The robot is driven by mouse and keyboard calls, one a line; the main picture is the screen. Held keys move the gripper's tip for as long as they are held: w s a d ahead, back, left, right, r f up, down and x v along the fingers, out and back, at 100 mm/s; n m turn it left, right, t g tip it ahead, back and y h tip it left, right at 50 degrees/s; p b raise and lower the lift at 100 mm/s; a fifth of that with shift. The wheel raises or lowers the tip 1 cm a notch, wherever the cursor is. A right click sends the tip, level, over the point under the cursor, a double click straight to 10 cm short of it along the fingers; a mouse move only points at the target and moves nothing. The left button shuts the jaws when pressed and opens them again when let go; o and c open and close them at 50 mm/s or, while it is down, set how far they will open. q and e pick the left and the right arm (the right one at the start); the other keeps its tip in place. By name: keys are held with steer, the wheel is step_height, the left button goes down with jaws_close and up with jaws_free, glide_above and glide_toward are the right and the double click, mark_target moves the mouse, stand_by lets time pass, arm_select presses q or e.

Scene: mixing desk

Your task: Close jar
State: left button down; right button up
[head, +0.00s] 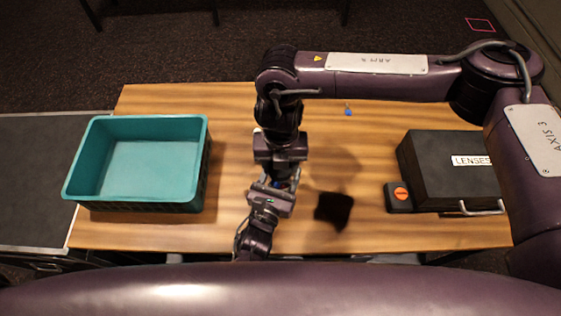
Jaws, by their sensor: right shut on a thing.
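My right arm reaches in from the right and hangs down over the middle of the desk. Its gripper (281,181) is shut on a small blue thing (277,184), mostly hidden between the jaws; I cannot tell whether it is the jar or its lid. Just below, my left gripper (270,201) meets it, its arm coming up from the lower edge. The left fingers are too hidden to tell open from shut. No whole jar shows; the two grippers cover the spot between them.
An empty teal crate (138,207) stands at the left of the wooden desk (230,105). A black case marked LENSES (440,165) stands at the right, beside a small black box with an orange button (399,197). A tiny blue-and-yellow item (348,109) lies behind. A dark square patch (333,208) shows mid-desk.

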steer(key=m, duration=0.6)
steer(key=o, duration=1.1)
steer(key=shift+r, duration=2.25)
steer(key=shift+c, duration=0.4)
steer(key=shift+w+r+n, duration=0.1)
steer(key=shift+r+n, duration=0.6)
steer(key=shift+n, duration=0.5)
step_height(320, 180, up, 2)
steer(key=n, duration=0.3)
